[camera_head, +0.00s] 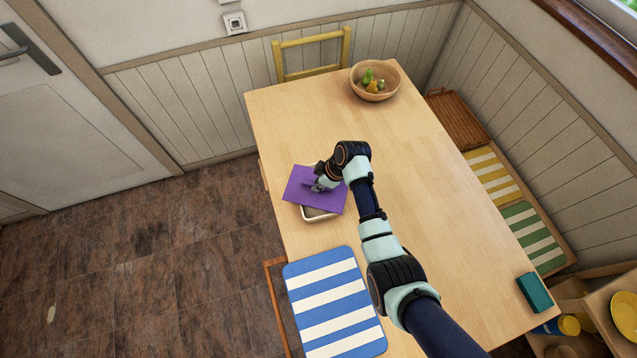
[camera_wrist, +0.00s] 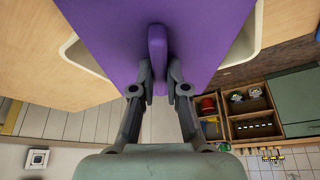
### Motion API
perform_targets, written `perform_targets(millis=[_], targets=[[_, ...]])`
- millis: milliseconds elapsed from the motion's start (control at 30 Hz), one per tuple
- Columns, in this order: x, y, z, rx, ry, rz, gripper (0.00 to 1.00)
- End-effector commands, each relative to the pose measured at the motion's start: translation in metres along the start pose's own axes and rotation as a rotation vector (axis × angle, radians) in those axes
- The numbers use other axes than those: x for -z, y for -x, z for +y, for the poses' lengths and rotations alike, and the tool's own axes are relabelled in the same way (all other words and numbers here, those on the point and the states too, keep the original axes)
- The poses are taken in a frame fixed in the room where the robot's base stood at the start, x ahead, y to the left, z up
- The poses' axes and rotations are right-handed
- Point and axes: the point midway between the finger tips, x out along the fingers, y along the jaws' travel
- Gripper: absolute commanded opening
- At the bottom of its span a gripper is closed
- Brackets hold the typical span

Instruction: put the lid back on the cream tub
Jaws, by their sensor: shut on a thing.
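The purple lid (camera_head: 303,192) is held over the cream tub (camera_head: 322,216) near the left edge of the table. My gripper (camera_head: 319,184) is shut on the raised handle of the lid, as the wrist view shows with its two fingers (camera_wrist: 159,92) on either side of the handle (camera_wrist: 157,48). The lid (camera_wrist: 195,35) lies turned relative to the tub, so the tub's rim (camera_wrist: 85,58) sticks out on both sides in the wrist view. The lid hides most of the tub. I cannot tell whether the lid touches the rim.
A wooden bowl of fruit (camera_head: 375,80) stands at the far end of the table. The table's middle is clear apart from my arm.

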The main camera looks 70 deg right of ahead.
Motion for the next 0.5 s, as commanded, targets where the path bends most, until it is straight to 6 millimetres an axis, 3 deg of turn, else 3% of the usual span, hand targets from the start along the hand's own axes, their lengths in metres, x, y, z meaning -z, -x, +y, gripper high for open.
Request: perform_targets(millis=[367,400,500], targets=[[-0.0002,-0.0003,-0.0002,0.0,0.0,0.0,0.0],[-0.0002,-0.0003,-0.0002,0.0,0.0,0.0,0.15],[-0.0002,-0.0003,-0.0002,0.0,0.0,0.0,0.32]])
